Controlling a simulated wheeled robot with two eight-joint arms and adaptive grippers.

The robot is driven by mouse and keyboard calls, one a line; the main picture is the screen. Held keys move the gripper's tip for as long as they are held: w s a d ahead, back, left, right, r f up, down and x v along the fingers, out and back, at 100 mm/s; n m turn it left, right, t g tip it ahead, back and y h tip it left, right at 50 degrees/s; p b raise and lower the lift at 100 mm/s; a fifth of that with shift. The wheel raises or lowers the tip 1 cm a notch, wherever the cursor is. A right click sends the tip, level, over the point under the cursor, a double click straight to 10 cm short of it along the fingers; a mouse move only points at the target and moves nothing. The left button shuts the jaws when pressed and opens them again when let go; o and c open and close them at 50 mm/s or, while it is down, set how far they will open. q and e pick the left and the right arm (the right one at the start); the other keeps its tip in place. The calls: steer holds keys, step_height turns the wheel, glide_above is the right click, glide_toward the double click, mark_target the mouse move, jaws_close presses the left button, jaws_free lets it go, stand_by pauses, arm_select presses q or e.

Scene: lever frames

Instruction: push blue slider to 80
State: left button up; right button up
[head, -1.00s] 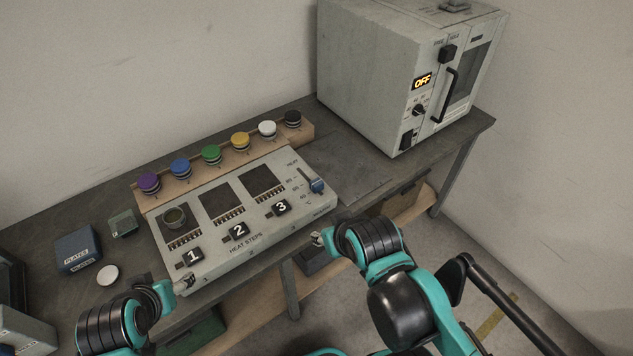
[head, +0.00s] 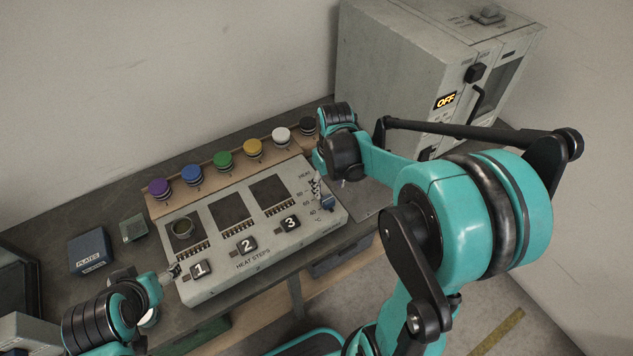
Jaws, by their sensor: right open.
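The blue slider (head: 327,204) sits at the lower, near end of its slot, beside the 40 mark, on the right side of the grey heat-steps panel (head: 215,285). The 80 mark is at the far end of the scale. My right gripper (head: 317,188) is open, over the slot just beyond the slider on its far side; I cannot tell whether it touches the slider. My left gripper (head: 173,272) is at the panel's front left corner, near button 1 (head: 200,269); its jaws are too small to read.
A row of coloured knobs (head: 223,161) stands behind the panel. A grey oven (head: 390,75) reading OFF stands at the back right, behind my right arm. A blue plates box (head: 90,250) and a small green-grey box (head: 133,228) lie left of the panel.

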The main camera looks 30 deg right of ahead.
mark_target(328, 199)
steer(key=shift+w+d+f+g, duration=0.25)
steer(key=shift+w+f, duration=0.1)
steer(key=shift+w, duration=0.15)
steer(key=shift+w+d+f+g, duration=0.15)
steer(key=shift+w+d+f, duration=0.15)
steer(key=shift+w, duration=0.2)
step_height(328, 199, down, 8)
steer(key=shift+a+r+b, duration=0.1)
steer(key=shift+b, duration=1.1)
